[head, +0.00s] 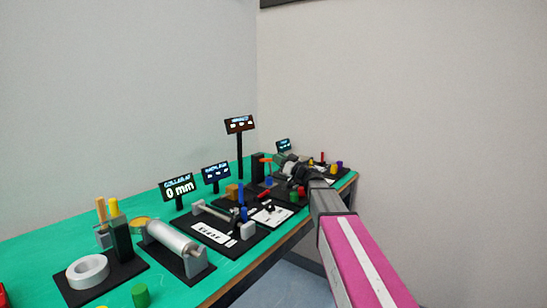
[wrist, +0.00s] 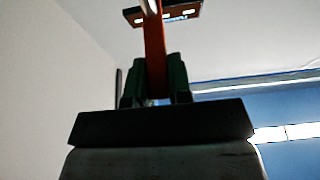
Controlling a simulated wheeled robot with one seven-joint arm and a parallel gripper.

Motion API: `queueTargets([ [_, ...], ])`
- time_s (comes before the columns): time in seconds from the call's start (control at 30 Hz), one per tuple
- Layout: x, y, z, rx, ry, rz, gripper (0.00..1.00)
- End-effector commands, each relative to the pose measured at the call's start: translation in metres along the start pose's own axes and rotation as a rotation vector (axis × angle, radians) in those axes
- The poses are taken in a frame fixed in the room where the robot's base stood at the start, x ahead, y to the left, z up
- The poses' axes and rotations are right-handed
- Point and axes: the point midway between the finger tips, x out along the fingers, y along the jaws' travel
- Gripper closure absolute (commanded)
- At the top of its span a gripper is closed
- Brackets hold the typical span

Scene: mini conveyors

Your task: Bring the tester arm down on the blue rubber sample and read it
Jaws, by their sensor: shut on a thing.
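In the wrist view my gripper (wrist: 156,78) has its dark fingers on both sides of an orange-red bar, which I take to be the tester arm (wrist: 154,45). The bar runs up and away from between the fingers. In the head view my gripper (head: 285,168) is at the far part of the bench, beside a small orange piece (head: 266,160) that looks like the same bar. A small blue piece (head: 268,181) stands just below it, possibly the blue rubber sample. What lies under the bar is hidden.
A display on a tall post (head: 240,124) stands behind the tester; its text is unreadable. Nearer on the green bench (head: 60,245) are a roller (head: 172,240), a white ring (head: 88,271) and a "0 mm" display (head: 178,188). Several small coloured pieces crowd the far end.

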Motion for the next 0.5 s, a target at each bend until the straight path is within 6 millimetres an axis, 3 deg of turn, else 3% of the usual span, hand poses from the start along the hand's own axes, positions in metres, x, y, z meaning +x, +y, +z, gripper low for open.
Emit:
queueTargets([
  [0.37, -0.0012, -0.0006, 0.0014, 0.0, 0.017, -0.001, 1.0],
  [0.4, -0.0012, -0.0006, 0.0013, 0.0, 0.017, 0.0, 0.74],
  [0.47, -0.0012, -0.0006, 0.0013, 0.0, 0.016, 0.0, 0.55],
  [0.5, -0.0012, -0.0005, 0.0013, 0.0, 0.016, 0.0, 0.55],
])
